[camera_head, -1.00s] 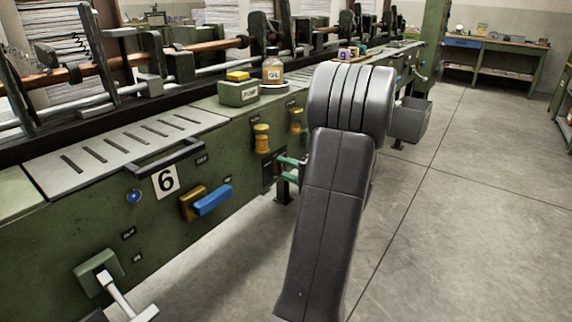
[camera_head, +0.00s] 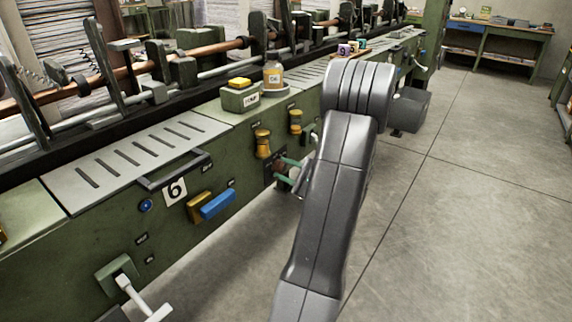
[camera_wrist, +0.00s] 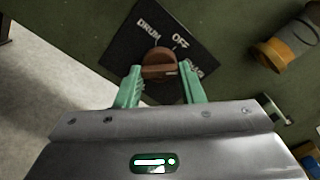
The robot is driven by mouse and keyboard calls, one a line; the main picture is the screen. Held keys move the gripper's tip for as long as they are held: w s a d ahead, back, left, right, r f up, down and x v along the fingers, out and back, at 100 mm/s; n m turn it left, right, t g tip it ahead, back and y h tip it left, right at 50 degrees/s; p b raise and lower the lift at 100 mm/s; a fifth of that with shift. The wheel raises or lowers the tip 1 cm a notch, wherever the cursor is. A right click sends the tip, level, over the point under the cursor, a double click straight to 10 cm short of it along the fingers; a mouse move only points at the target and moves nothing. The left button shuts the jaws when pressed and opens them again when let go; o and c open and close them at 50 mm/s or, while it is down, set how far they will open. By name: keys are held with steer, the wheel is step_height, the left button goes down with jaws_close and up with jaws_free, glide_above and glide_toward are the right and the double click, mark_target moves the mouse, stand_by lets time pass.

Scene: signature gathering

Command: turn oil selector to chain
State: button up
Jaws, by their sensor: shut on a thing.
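The oil selector is a brown round knob (camera_wrist: 158,62) with a raised grip on a black plate (camera_wrist: 118,42) on the green machine's side. A pale mark sits on the knob's right lower edge, towards that third label. My gripper (camera_wrist: 161,72) has a green finger on each side of the knob and is shut on it. In the head view the gripper (camera_head: 281,168) shows small at the knob, partly hidden by my arm.
Yellow knobs (camera_head: 263,143) stand out above left of the selector. A blue handle (camera_head: 217,204) and a pale lever (camera_head: 143,297) project further left. An oil bottle (camera_head: 273,75) stands on top. The floor (camera_head: 440,220) at right is clear.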

steer(key=shift+m+p, duration=0.3)
steer(key=shift+m, duration=0.3)
steer(key=o, duration=1)
steer(key=shift+s+d, duration=0.1)
steer(key=p+v, duration=0.1)
steer(key=v, duration=1.2)
steer(key=shift+s+d+p, duration=0.2)
steer(key=shift+d+p, duration=0.05)
steer(key=shift+p, duration=0.05)
